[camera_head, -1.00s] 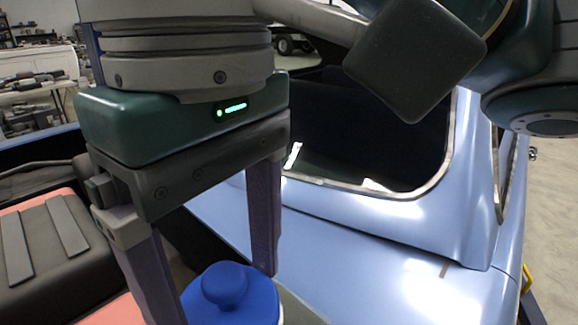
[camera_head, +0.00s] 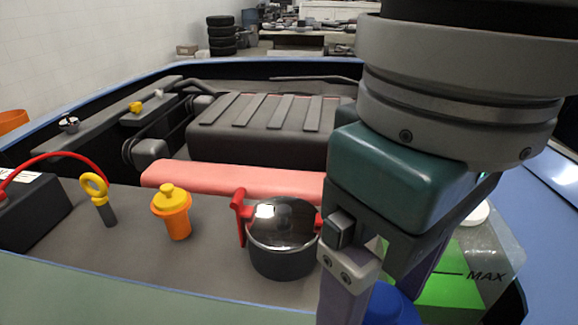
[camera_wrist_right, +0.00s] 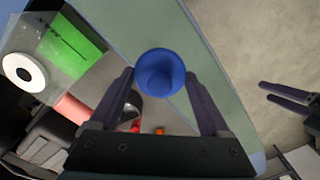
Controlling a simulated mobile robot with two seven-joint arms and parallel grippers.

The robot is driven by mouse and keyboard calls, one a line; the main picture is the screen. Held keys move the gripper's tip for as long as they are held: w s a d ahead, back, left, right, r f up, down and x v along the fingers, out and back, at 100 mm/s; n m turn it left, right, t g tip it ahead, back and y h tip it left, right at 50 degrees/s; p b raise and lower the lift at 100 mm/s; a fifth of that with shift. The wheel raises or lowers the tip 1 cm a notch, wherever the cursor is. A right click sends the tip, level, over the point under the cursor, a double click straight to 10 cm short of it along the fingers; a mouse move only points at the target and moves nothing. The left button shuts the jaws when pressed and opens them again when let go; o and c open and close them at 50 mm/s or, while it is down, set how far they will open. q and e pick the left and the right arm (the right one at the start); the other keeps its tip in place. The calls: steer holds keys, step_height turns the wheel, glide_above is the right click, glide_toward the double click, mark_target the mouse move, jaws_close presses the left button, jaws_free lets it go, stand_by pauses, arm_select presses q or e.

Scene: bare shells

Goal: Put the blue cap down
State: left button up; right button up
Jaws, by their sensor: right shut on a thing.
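The blue cap (camera_wrist_right: 160,72) is held between the two fingertips of my right gripper (camera_wrist_right: 160,78) in the wrist view, over the car's pale grey-green front edge (camera_wrist_right: 228,95). In the head view my right gripper (camera_head: 370,308) hangs at the lower right, with part of the blue cap (camera_head: 392,306) showing at the bottom edge. My left gripper (camera_wrist_right: 283,97) shows at the right of the wrist view. Its two fingers are slightly apart with nothing seen between them. It is out of the head view.
A translucent tank (camera_head: 505,262) with green fluid and a MAX mark is behind my right gripper; its white round neck (camera_wrist_right: 22,72) looks open. A pot with red handles (camera_head: 283,262), an orange yellow-topped container (camera_head: 175,218) and a yellow-ringed dipstick (camera_head: 97,192) stand on the grey deck (camera_head: 130,252).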

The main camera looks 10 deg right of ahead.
step_height(320, 180, down, 10)
steer(key=shift+r+b, duration=0.2)
steer(key=shift+b, duration=0.5)
step_height(320, 180, down, 4)
steer(key=shift+f+b, duration=0.25)
steer(key=shift+b, duration=0.2)
steer(key=o, duration=1.2)
steer(key=shift+c, duration=0.2)
